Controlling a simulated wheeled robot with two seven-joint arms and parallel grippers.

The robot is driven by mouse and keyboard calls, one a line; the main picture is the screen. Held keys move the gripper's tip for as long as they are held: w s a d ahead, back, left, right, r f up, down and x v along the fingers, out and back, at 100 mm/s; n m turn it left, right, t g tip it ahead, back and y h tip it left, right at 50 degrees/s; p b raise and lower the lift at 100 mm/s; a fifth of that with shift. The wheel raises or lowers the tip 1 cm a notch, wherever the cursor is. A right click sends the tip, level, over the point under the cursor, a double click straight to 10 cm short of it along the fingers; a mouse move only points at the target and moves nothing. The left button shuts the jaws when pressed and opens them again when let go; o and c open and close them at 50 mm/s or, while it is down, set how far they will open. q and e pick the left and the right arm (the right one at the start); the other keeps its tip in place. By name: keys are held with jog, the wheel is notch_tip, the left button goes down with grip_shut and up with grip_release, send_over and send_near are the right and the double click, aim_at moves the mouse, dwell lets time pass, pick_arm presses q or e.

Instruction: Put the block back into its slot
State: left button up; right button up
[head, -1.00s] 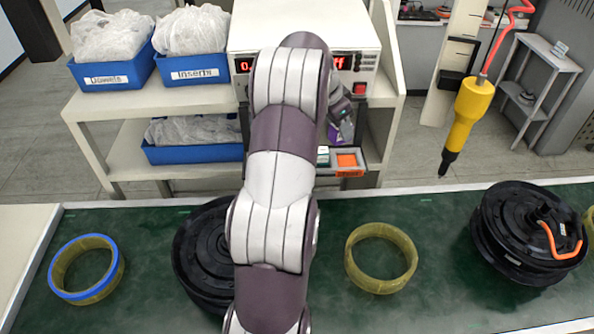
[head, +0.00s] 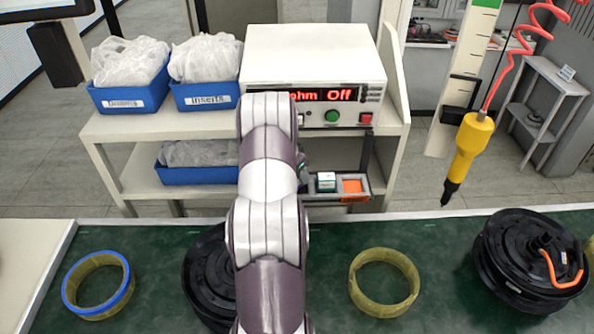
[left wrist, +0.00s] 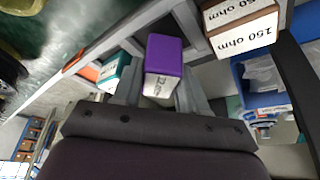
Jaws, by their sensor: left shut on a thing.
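My left gripper (left wrist: 160,92) is shut on a purple block (left wrist: 164,54) with a white printed label, seen in the left wrist view. In the head view my left arm hides the block and nearly all of the gripper. A tray (head: 375,190) on the lower shelf of the cart shows in the head view, right of my arm. It holds a teal-and-white block (head: 326,182) beside an orange area (head: 352,186). The teal block also shows left of the purple one in the left wrist view (left wrist: 113,74). I cannot tell whether the purple block touches the tray. My right gripper is not in view.
A meter (head: 315,70) and blue bins (head: 207,94) stand on the cart's top. White boxes marked 150 ohm (left wrist: 242,38) are close right of the block. A yellow screwdriver (head: 470,150) hangs at right. The green conveyor holds hub motors (head: 515,265) and yellow rings (head: 385,300).

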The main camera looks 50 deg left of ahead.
pick_arm(q)
jog(key=shift+f, duration=0.4)
jog(key=shift+a+f, duration=0.15)
jog(key=shift+f, duration=0.05)
jog(key=shift+f+b, duration=0.1)
jog(key=shift+b, duration=0.2)
jog(key=o, duration=1.2)
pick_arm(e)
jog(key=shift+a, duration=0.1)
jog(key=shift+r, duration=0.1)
